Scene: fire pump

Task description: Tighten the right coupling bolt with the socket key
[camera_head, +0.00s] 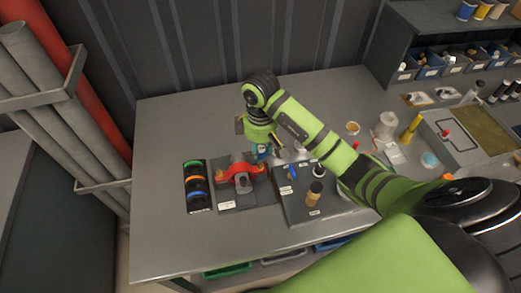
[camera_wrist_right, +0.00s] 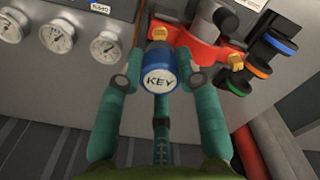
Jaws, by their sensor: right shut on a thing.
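The red coupling (camera_head: 228,176) sits on a grey base at the middle of the bench in the head view. In the right wrist view the red coupling (camera_wrist_right: 199,50) carries a gold bolt (camera_wrist_right: 157,32) at its left end and another gold bolt (camera_wrist_right: 236,61) at its right end. My right gripper (camera_head: 262,153) is at the coupling's right end. In the wrist view its teal fingers are shut on the blue socket key (camera_wrist_right: 159,72), marked KEY. The key is close to the left gold bolt in that view; its socket end is hidden, so contact cannot be told. My left gripper is not seen.
A black rack (camera_head: 196,186) with coloured rings stands left of the coupling. A grey panel (camera_head: 322,205) with a wooden-topped knob (camera_head: 314,190) lies to the right. Several white gauges (camera_wrist_right: 57,36) show in the wrist view. The bench's left part is clear.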

